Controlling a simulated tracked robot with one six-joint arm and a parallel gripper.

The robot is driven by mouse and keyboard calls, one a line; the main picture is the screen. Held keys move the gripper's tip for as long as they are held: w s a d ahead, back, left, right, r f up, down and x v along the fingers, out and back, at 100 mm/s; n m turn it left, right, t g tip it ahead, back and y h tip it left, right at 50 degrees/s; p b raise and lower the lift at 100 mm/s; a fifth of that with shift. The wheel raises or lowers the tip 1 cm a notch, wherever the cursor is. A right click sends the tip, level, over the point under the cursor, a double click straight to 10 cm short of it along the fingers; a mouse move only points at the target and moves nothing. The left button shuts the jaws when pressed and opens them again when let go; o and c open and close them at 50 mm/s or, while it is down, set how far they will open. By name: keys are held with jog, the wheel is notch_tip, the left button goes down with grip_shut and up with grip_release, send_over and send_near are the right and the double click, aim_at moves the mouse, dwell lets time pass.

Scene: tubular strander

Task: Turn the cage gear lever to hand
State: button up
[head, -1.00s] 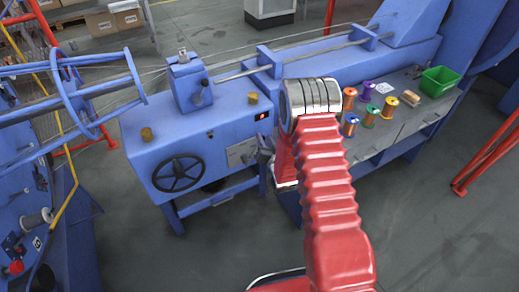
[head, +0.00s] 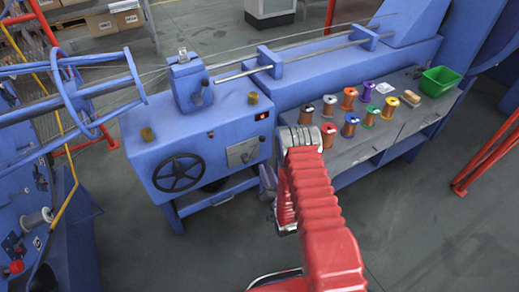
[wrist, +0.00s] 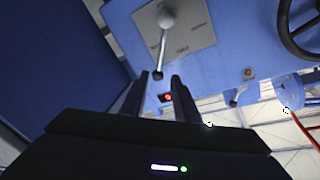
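The cage gear lever (wrist: 163,45) sits on a pale label plate (wrist: 196,31) on the blue machine front. In the wrist view its round hub is at the top, and its rod runs down to a dark tip. The plate's small lettering is too blurred to read. The plate also shows in the head view (head: 241,153), right of the handwheel. My gripper (wrist: 161,76) has its two dark fingers apart with a gap between them. The lever's dark tip appears in line with this gap, near the fingertips; I cannot tell whether they touch.
A black handwheel (head: 179,173) is left of the plate. A red lamp (wrist: 168,97) shows between my fingers. Several coloured spools (head: 350,124) and a green bin (head: 439,81) stand on the bench (head: 385,143) to the right. Grey floor is open in front.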

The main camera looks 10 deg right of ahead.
jog(key=shift+w, duration=0.15)
jog(key=w+a, duration=0.1)
jog(key=w, duration=1.2)
jog(key=shift+w, duration=0.25)
jog(key=shift+c, duration=0.7)
grip_shut()
jog(key=shift+d, duration=0.1)
